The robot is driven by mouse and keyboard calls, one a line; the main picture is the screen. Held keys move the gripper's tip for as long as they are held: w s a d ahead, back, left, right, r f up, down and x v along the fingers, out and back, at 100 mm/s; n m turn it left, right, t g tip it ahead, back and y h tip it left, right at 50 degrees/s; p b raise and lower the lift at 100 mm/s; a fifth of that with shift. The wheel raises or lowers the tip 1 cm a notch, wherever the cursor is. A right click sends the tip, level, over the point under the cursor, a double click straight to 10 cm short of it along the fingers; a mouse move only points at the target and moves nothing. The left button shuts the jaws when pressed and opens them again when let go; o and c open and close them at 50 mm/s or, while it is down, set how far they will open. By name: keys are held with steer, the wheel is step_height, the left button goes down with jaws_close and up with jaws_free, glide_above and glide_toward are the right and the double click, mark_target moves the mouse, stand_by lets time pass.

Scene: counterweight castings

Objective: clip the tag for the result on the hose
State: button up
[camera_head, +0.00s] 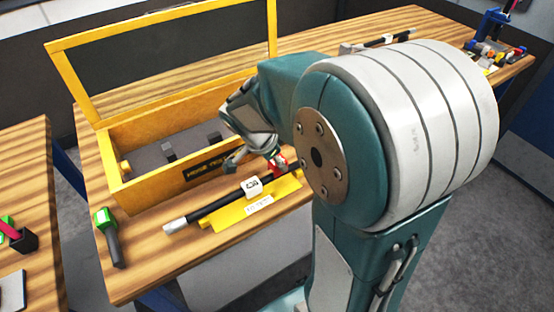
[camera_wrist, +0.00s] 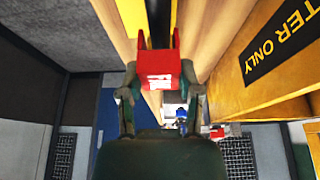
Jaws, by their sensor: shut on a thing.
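A black hose (camera_head: 212,207) with a silver end lies in a yellow holder (camera_head: 232,222) with a white label, in front of the wooden box. A white piece with dark marks (camera_head: 252,187) sits around or on the hose. My gripper (camera_head: 262,160) is over the hose's right part, shut on a red tag (camera_head: 279,162). In the wrist view the red tag (camera_wrist: 160,75) has a white mark and sits between both fingers. My arm hides the hose's right end. I cannot tell whether the tag touches the hose.
The yellow box (camera_head: 150,185) stands close behind the hose, its lid raised, with dark blocks inside. A green-topped handheld tool (camera_head: 107,230) lies at the bench's left. Another black hose (camera_head: 375,43) lies at the back, near clutter (camera_head: 490,50). Another table is at left.

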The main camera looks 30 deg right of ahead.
steer(key=shift+f, duration=1.25)
stand_by(0.8)
steer(key=o, duration=0.9)
steer(key=shift+r, duration=3.55)
steer(key=s+a+r+n+t+y, duration=0.4)
steer(key=s+a+r+n, duration=0.3)
steer(key=n, duration=1)
steer(key=s+a+t, duration=0.1)
steer(key=s+a, duration=0.2)
steer(key=s, duration=0.2)
steer(key=shift+s+a+n+t+y, duration=0.3)
steer(key=shift+a, duration=0.1)
